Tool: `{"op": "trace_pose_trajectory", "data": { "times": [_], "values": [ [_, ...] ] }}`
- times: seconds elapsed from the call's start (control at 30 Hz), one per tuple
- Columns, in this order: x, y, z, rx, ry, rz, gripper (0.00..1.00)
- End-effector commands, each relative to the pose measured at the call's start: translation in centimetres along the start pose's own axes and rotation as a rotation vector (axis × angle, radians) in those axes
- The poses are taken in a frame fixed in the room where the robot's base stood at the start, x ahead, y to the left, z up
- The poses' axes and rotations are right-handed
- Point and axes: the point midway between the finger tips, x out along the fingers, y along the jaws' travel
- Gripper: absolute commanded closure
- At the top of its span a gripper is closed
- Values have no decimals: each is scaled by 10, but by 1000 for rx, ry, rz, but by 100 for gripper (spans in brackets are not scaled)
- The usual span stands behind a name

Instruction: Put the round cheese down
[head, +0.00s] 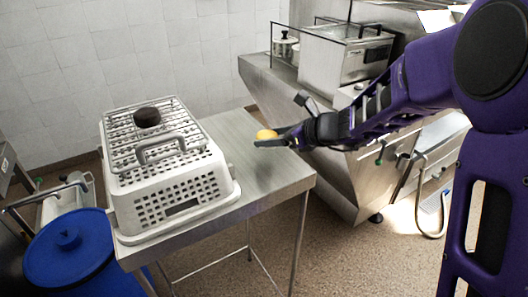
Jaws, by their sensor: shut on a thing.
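The round cheese (266,135) is a small yellow-orange ball shape in the head view, at the tip of my gripper (270,140). My gripper is shut on it, reaching in from the right. It shows over the right part of the metal table (255,178). From this one view I cannot tell how high above the table top it is. The fingers hide part of the cheese.
A blue lidded bin (68,250) stands at the lower left. A steel counter with a fryer (345,55) is behind. The table's right part is bare.

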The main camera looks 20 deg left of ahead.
Motion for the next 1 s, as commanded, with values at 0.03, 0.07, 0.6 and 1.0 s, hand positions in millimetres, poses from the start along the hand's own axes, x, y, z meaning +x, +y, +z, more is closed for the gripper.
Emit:
{"op": "trace_pose_trajectory", "data": {
  "times": [0.03,0.07,0.6,1.0],
  "values": [
    [2,0,-4,0,0,0,86],
    [4,0,-8,1,1,0,86],
    [19,-1,-35,0,-1,-2,86],
    [20,-1,-38,0,0,-2,0]
  ]
}}
